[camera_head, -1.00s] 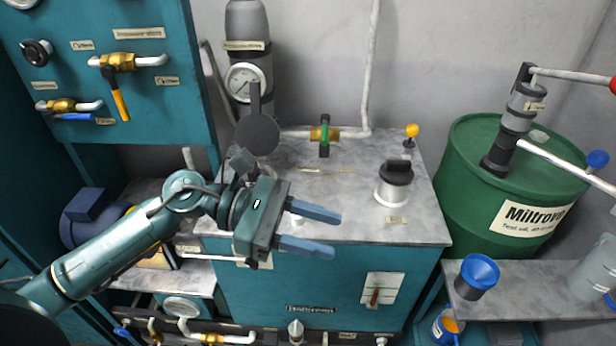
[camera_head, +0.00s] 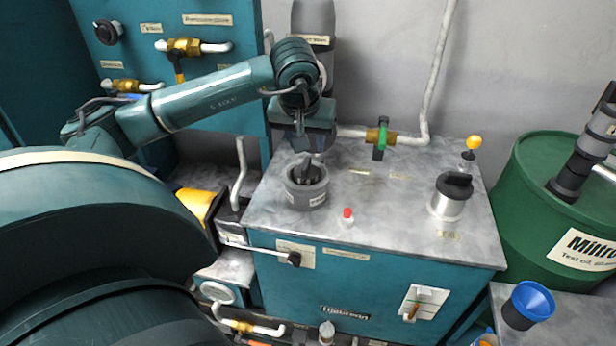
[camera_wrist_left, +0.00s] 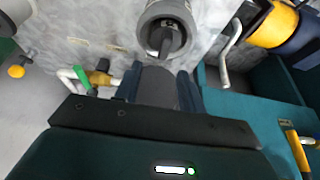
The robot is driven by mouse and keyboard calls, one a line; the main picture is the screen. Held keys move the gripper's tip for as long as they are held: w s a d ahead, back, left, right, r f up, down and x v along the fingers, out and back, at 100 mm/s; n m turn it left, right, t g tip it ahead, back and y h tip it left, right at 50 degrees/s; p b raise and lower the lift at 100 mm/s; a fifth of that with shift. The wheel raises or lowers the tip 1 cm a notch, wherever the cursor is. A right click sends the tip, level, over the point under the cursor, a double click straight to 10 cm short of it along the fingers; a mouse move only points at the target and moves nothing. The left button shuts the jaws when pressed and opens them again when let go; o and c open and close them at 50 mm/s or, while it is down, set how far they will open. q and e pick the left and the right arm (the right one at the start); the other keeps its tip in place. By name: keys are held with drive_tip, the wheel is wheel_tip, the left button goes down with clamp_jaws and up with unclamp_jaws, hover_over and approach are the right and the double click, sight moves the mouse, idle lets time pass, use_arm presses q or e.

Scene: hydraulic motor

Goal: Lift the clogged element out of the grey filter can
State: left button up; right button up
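The grey filter can (camera_head: 305,196) stands upright on the left part of the tank top. A dark element with a raised handle (camera_head: 308,170) sits in its open mouth. My left gripper (camera_head: 304,145) is just behind and above the can, pointing down. In the left wrist view the can (camera_wrist_left: 146,22) is at the top centre, beyond the fingertips, with the handle (camera_wrist_left: 163,40) inside. The left fingers (camera_wrist_left: 158,80) are spread apart and not on the handle. A grey shape shows between them; I cannot tell its depth. My right gripper is not in view.
A silver canister with a black top (camera_head: 449,199) stands on the right of the tank top (camera_head: 400,225). A small red-capped item (camera_head: 347,216) stands near the front edge. A green valve (camera_head: 380,137) is behind. A green drum (camera_head: 545,200) is at right.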

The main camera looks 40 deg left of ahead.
sight(306, 163)
use_arm(q)
drive_tip(key=x, duration=0.4)
drive_tip(key=s+p+x, duration=0.1)
drive_tip(key=x, duration=0.1)
drive_tip(key=shift+w+a+f, duration=0.15)
drive_tip(key=shift+a+f, duration=0.05)
drive_tip(key=shift+f, duration=0.15)
clamp_jaws()
idle(0.3)
